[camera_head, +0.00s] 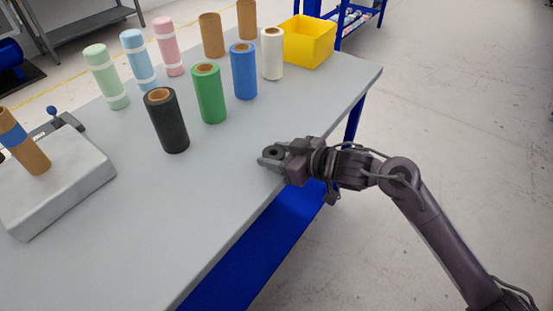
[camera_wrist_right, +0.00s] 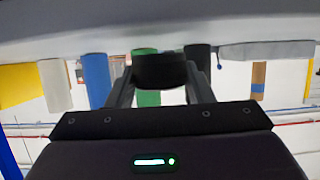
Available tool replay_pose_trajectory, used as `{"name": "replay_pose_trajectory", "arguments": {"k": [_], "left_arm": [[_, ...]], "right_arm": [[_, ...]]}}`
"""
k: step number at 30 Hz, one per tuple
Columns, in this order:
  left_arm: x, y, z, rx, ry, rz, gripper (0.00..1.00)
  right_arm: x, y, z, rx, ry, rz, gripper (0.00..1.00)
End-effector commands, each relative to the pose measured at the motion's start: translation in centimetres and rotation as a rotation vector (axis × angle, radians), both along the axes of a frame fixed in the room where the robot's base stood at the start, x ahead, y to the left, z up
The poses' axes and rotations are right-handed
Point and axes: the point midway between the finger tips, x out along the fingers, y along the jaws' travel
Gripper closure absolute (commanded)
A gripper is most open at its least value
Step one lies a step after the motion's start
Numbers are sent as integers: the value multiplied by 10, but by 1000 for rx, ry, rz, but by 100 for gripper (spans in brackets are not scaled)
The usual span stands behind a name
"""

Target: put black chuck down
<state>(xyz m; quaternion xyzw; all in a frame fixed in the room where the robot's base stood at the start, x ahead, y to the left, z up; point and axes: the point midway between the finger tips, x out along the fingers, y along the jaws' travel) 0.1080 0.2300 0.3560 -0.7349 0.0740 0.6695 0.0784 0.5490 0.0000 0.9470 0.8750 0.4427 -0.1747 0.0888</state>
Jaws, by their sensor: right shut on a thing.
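My right gripper (camera_head: 271,156) is over the table's near right edge and is shut on the black chuck. The black chuck (camera_wrist_right: 160,71) is a short, dark round piece held between the two fingers in the right wrist view. In the head view only a small dark part of it shows at the fingertips. Whether it touches the table cannot be told. The grey table (camera_head: 225,165) has bare surface left of the gripper. My left gripper is not in view.
A black roll (camera_head: 168,125), a green roll (camera_head: 210,95), a blue roll (camera_head: 244,75) and a white roll (camera_head: 272,58) stand beyond the gripper. A yellow bin (camera_head: 308,45) is at the far end. A grey block device (camera_head: 60,185) sits at left.

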Motion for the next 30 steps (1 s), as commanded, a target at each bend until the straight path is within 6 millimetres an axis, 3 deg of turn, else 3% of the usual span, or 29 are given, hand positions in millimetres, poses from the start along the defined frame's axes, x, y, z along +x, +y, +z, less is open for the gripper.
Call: {"name": "replay_pose_trajectory", "arguments": {"k": [4, 16, 17, 21, 30], "left_arm": [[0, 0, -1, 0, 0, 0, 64], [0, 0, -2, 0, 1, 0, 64], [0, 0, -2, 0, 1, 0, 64], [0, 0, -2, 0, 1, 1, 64], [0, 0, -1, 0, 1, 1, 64]], "right_arm": [[0, 0, -15, 1, -1, 0, 77], [0, 0, -20, 1, -1, -1, 77], [0, 0, -19, 1, -1, -1, 49], [0, 0, -19, 0, -2, -1, 31], [0, 0, -17, 1, -2, -1, 31]]}}
